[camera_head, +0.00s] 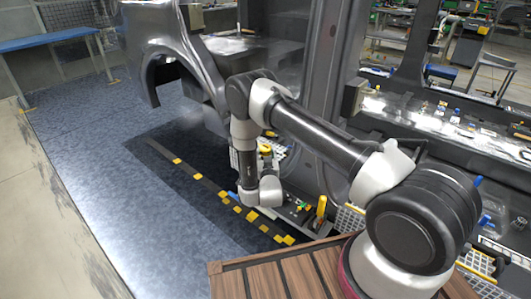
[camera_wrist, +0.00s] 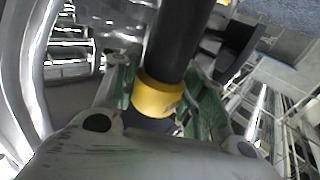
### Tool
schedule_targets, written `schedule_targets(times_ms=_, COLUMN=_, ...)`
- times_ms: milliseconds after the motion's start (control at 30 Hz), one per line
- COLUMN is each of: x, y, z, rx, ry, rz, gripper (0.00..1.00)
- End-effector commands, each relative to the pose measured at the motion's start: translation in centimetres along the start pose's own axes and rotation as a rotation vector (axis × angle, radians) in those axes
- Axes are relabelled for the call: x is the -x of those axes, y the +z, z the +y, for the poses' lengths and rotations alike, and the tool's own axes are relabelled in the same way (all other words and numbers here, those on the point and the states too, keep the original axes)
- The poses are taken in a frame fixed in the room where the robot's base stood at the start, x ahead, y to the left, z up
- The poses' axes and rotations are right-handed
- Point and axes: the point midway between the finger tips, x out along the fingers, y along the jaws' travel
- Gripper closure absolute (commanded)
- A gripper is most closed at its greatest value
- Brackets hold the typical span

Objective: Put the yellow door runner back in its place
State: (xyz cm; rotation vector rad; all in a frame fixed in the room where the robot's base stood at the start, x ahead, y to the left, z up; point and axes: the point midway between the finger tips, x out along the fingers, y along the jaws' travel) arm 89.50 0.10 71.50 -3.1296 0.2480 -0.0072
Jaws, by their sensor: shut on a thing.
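The yellow door runner (camera_wrist: 155,97) shows in the wrist view as a yellow band between the two green-padded fingers. My gripper (camera_wrist: 160,92) is shut on it. A thick black cylinder rises from behind or inside the yellow part; I cannot tell whether they are joined. In the head view my arm bends down beside the grey car body (camera_head: 185,60). A small yellow piece (camera_head: 265,148) shows just above my white wrist, seemingly the held runner. My fingers are too small to make out there. The runner's place cannot be told from these views.
Another upright yellow piece (camera_head: 321,205) stands right of my wrist, near small coloured parts. A black strip with yellow marks (camera_head: 222,195) runs along the floor. The car's pillar and sill are close to my arm. The blue floor (camera_head: 110,190) at left is clear.

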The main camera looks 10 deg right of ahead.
Motion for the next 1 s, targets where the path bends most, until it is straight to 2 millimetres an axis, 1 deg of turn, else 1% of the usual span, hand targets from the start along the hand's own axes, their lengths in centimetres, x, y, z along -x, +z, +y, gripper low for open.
schedule_targets(times_ms=167, x=-0.1, y=0.3, z=0.0, rx=-0.001, ry=0.0, rz=0.004, gripper=1.0)
schedule_targets(times_ms=200, x=-0.1, y=0.2, z=0.0, rx=-0.001, ry=0.0, rz=0.004, gripper=0.53)
schedule_targets(times_ms=267, x=-0.1, y=0.3, z=0.0, rx=-0.001, ry=0.0, rz=0.004, gripper=0.42)
schedule_targets(times_ms=300, x=0.0, y=0.3, z=0.0, rx=-0.001, ry=0.0, rz=0.003, gripper=0.34)
schedule_targets(times_ms=333, x=0.0, y=0.3, z=0.0, rx=-0.001, ry=0.0, rz=0.003, gripper=0.33)
schedule_targets(times_ms=633, x=0.1, y=0.5, z=0.0, rx=0.001, ry=0.0, rz=-0.003, gripper=0.33)
schedule_targets(times_ms=733, x=0.8, y=0.5, z=0.0, rx=0.0, ry=-0.001, rz=-0.003, gripper=0.33)
schedule_targets(times_ms=867, x=3.0, y=0.5, z=-0.1, rx=0.003, ry=-0.003, rz=-0.004, gripper=0.33)
schedule_targets(times_ms=1000, x=6.3, y=0.5, z=-0.1, rx=0.002, ry=-0.004, rz=-0.003, gripper=0.33)
